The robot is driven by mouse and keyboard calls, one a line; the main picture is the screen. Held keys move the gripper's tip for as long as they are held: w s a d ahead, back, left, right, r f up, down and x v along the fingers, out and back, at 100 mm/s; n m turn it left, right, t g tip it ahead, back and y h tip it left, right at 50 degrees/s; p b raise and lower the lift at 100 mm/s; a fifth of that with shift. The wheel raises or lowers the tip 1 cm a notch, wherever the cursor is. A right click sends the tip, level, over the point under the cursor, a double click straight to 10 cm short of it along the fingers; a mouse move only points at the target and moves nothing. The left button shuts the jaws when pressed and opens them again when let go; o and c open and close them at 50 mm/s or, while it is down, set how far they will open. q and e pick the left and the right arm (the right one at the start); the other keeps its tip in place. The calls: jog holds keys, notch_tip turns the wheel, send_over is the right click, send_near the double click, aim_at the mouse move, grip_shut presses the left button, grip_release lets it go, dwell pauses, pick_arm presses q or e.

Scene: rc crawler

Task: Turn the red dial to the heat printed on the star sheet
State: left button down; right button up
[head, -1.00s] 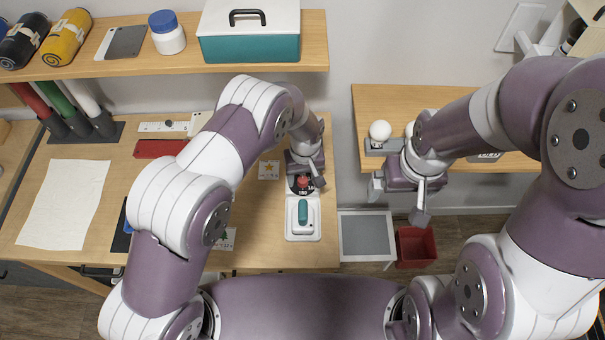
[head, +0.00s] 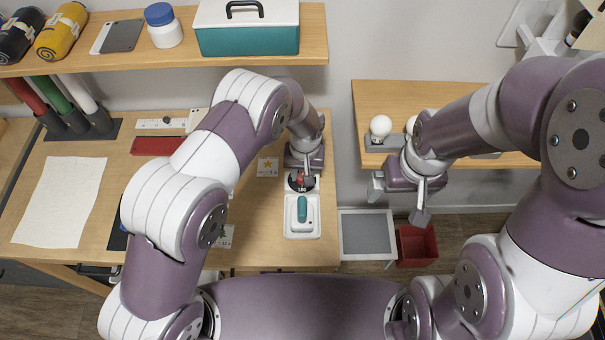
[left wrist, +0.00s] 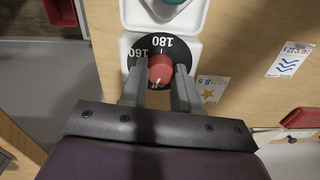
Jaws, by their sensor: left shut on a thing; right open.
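The red dial (head: 300,181) sits on a black round scale at the back of a white unit on the desk. My left gripper (head: 301,174) is above it from behind. In the left wrist view the fingers (left wrist: 159,75) are shut on the red dial (left wrist: 161,69), one on each side. The numbers 160 and 180 show on the scale, and a pale mark shows on the dial's lower edge. The star sheet (head: 268,167) lies left of the unit; it also shows in the left wrist view (left wrist: 210,89), its print too small to read. My right gripper (head: 420,216) is open and empty.
A teal piece (head: 302,209) is at the front of the white unit. A sheet with blue waves (left wrist: 290,61) lies nearby. A red bin (head: 416,246) stands on the floor below my right gripper. White bulbs (head: 380,127) stand on the right shelf.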

pick_arm(q)
jog(key=m+b, duration=0.1)
jog(key=m, duration=0.3)
jog(key=shift+m+b, duration=0.7)
jog(key=shift+m, duration=1.5)
jog(key=shift+r, duration=0.1)
jog(key=c, duration=0.8)
grip_release()
jog(key=r+b, duration=0.1)
jog(key=r, duration=0.5)
jog(key=r+b, duration=0.2)
jog(key=r, duration=0.4)
jog(key=shift+s+d+r, duration=0.2)
jog(key=shift+r, duration=0.1)
